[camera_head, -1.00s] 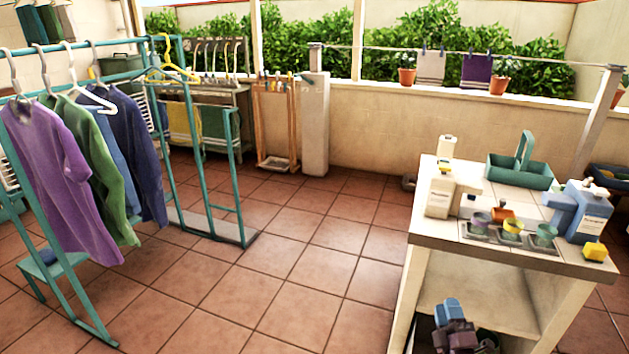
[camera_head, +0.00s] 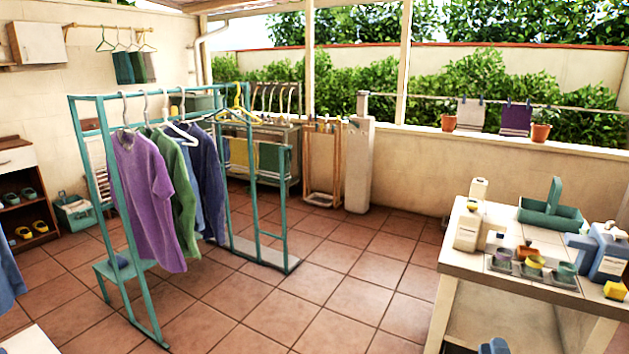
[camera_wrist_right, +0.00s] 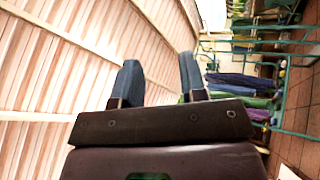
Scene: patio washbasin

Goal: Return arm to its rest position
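My right gripper (camera_head: 493,347) shows only as blue-grey fingertips at the bottom edge of the head view, in front of the table at the right. In the right wrist view its two fingers (camera_wrist_right: 160,64) stand apart with nothing between them, so it is open and empty. The rest of my right arm is below the head view's edge. My left gripper and arm are not in view.
A table (camera_head: 462,250) at right holds bottles, small pots and a green caddy (camera_head: 552,217). A teal clothes rack (camera_head: 140,310) with hanging shirts stands left of centre. The tiled floor (camera_head: 345,290) between them is clear. A shoe cabinet (camera_head: 18,160) stands far left.

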